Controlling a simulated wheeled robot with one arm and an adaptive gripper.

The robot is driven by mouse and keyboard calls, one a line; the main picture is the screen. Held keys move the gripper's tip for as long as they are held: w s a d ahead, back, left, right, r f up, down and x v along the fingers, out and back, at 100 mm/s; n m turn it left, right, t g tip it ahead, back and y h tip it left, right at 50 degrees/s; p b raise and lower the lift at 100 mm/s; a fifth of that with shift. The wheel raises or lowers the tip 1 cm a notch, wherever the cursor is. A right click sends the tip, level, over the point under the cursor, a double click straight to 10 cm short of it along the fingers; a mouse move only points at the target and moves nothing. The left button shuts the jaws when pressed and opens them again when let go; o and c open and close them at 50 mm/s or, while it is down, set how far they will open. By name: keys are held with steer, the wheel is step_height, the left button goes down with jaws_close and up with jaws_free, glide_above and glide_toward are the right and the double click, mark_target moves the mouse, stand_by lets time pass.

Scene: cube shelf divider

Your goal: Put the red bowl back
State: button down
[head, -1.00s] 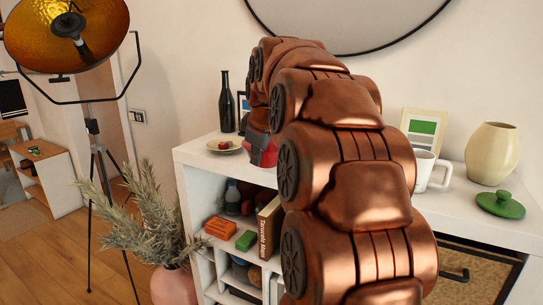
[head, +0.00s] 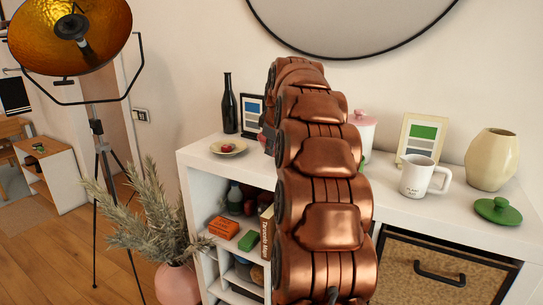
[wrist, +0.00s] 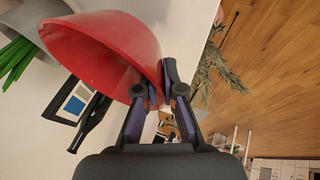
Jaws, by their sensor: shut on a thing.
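The red bowl (wrist: 105,50) fills the upper left of the wrist view, tilted. My gripper (wrist: 165,95) is shut on the bowl's rim, with one finger on each side of the wall. In the head view my copper arm reaches over the white shelf unit (head: 403,213) and hides the gripper and nearly all of the bowl. I cannot tell from this how high the bowl is above the top.
A plate (head: 228,147) with a small red thing, a dark bottle (head: 229,105) and a picture frame (head: 252,115) stand left of my arm. A pink-lidded jar (head: 364,132), white mug (head: 421,178), cream vase (head: 491,160) and green lid (head: 497,211) stand right. Cubbies below hold books and boxes.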

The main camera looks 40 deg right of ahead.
steer(key=shift+w+d+f, duration=0.2)
steer(key=shift+d, duration=0.1)
steer(key=shift+f+p, duration=0.85)
steer(key=shift+f, duration=0.75)
steer(key=shift+f, duration=0.15)
steer(key=c, duration=1.3)
jaws_free()
steer(key=shift+s+a+r+b, duration=0.15)
steer(key=shift+r+b, duration=0.15)
steer(key=shift+r, duration=0.2)
steer(key=b+v, duration=0.3)
steer(key=v, duration=0.8)
steer(key=shift+s, duration=0.1)
